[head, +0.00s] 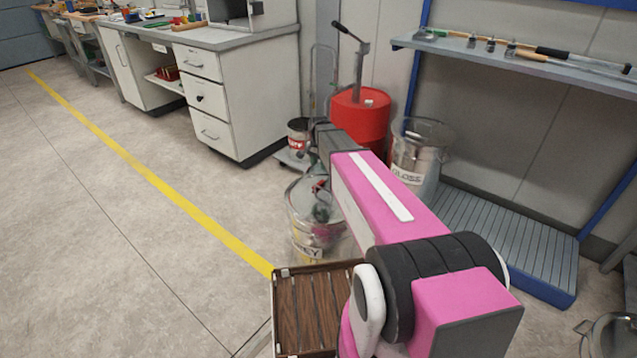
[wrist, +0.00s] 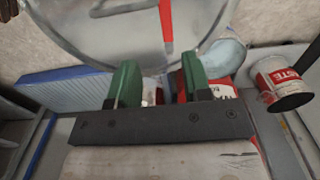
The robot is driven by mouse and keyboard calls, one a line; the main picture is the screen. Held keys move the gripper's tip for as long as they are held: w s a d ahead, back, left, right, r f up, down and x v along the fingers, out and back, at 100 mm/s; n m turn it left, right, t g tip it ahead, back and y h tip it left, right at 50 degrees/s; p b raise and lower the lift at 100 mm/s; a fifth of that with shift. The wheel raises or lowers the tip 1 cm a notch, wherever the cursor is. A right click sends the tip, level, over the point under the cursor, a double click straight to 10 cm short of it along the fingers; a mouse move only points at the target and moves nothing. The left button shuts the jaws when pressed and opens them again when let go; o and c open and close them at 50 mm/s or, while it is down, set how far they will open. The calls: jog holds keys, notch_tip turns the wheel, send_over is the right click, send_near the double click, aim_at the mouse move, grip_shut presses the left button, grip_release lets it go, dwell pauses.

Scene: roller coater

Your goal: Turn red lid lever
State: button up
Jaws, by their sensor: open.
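In the wrist view the lid (wrist: 105,30) fills the top, and the red lever (wrist: 166,22) appears as a narrow upright bar running off the top edge. My gripper (wrist: 158,70) has two green fingers spread apart, with nothing between them. The lever's lower end lies just above the gap between the fingers. I cannot tell whether any finger touches the lid.
A slatted wooden crate (head: 305,310) is in front. A blue-edged platform (head: 500,235) lies at right. The floor at left is clear.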

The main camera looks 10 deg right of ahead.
aim_at(318, 184)
jog(key=f, duration=0.7)
jog(key=w+f, duration=0.1)
jog(key=f, duration=0.2)
jog(key=shift+a+f, duration=0.1)
jog(key=shift+f, duration=0.25)
grip_shut()
